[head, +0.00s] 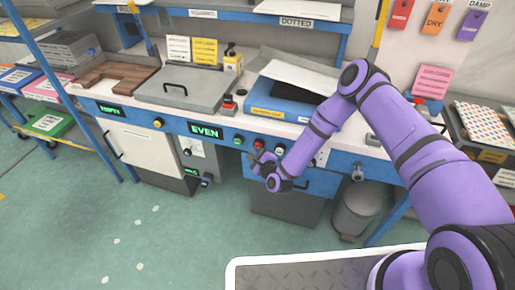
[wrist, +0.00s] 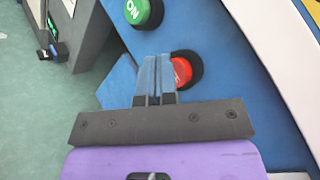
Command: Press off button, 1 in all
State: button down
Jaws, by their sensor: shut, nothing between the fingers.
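The red off button (wrist: 181,71) sits in a black ring on the blue front panel in the wrist view, partly hidden by my fingers. It also shows as a red button (head: 259,144) in the head view. My gripper (wrist: 157,60) is shut with nothing between its fingers. Its fingertips are just left of the red button in the wrist view; I cannot tell whether they touch it. In the head view my gripper (head: 257,160) is at the blue panel, just below the button. The green ON button (wrist: 143,11) is up and left of the red one.
A grey bin (head: 357,210) stands below at right. The green floor in front is clear.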

jog(key=shift+w+d, duration=0.15)
jog(key=shift+w, duration=0.25)
dwell(0.4)
dwell(0.4)
jog(key=shift+s+a, duration=0.35)
jog(key=shift+s, duration=0.55)
jog(key=shift+s, duration=0.15)
jog(key=s, duration=0.1)
jog(key=s+a, duration=0.1)
jog(key=s, duration=0.2)
jog(key=shift+s+a, duration=0.25)
jog(key=shift+a, duration=0.1)
dwell(0.4)
